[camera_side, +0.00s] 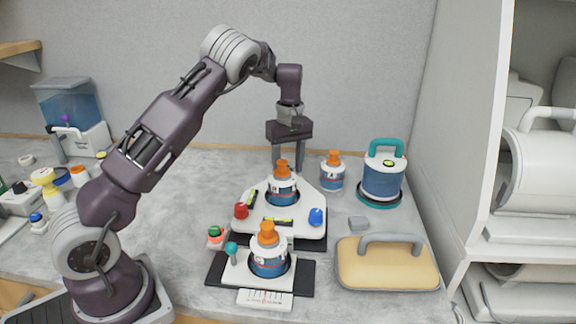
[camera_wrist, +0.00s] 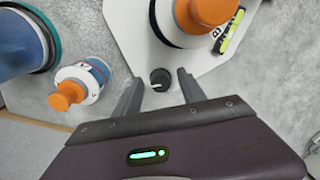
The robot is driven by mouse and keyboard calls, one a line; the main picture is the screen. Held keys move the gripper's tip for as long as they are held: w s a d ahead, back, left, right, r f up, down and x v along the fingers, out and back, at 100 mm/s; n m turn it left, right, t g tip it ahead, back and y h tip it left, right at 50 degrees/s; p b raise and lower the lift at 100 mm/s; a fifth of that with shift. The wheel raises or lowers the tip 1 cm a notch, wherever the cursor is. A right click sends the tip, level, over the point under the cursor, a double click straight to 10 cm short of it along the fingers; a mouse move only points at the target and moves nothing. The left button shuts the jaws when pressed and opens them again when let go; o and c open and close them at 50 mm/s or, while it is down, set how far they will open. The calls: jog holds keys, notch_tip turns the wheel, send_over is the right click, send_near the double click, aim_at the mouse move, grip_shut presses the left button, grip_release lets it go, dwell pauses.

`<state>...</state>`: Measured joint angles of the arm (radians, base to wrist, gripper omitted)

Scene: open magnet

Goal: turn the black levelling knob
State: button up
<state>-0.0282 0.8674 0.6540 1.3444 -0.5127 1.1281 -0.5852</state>
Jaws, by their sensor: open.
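The black knob (camera_wrist: 160,78) shows in the wrist view at the edge of the white plate (camera_wrist: 124,16). It is round with a short pale mark on its side. My gripper (camera_wrist: 159,84) is open, with one finger on each side of the knob and a gap to each. In the side view my gripper (camera_side: 288,158) points down behind the white plate (camera_side: 262,210). The knob is hidden there behind the orange-capped canister (camera_side: 284,190). The plate also carries a red knob (camera_side: 241,210), a blue knob (camera_side: 316,216) and green-yellow bubble levels.
A second orange-capped canister (camera_side: 332,175) stands close to the right of my gripper, and a larger teal-handled canister (camera_side: 384,180) beyond it. Another canister (camera_side: 268,259) sits in front. A tan handled case (camera_side: 388,264) lies at the right front.

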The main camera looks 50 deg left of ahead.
grip_shut()
jog(key=shift+n, duration=0.3)
jog(key=shift+w+n, duration=0.1)
jog(key=shift+n, duration=2.7)
grip_release()
